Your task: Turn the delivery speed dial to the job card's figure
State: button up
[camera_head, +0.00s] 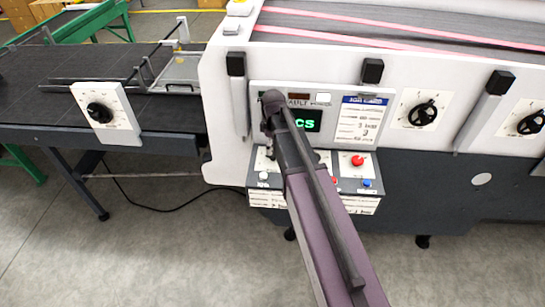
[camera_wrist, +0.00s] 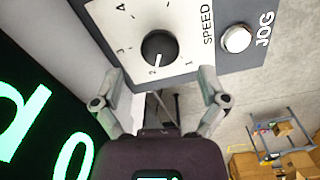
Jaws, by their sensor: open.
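In the wrist view a round black dial (camera_wrist: 159,47) sits on a white plate lettered SPEED. Its white pointer mark points close to the 2. My gripper (camera_wrist: 161,80) is open and empty, its two fingers below the dial in the picture and apart from it. In the head view my arm hides this dial and the gripper. The job card (camera_head: 361,120), white with a blue heading, stands right of the green display; its figures are too small to read surely. Another numbered dial (camera_head: 98,112) is on the left unit. I cannot tell which dial is the delivery one.
A white JOG button (camera_wrist: 237,39) is beside the dial plate. The display (camera_head: 307,121) glows green. A red button (camera_head: 358,160) and a blue button (camera_head: 367,183) are on the lower panel. More dials (camera_head: 422,113) are to the right. Open floor lies in front.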

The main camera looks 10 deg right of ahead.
aim_at(273, 153)
jog(key=shift+f+b, duration=1.45)
jog(key=shift+f, duration=0.35)
jog(key=c, duration=1.1)
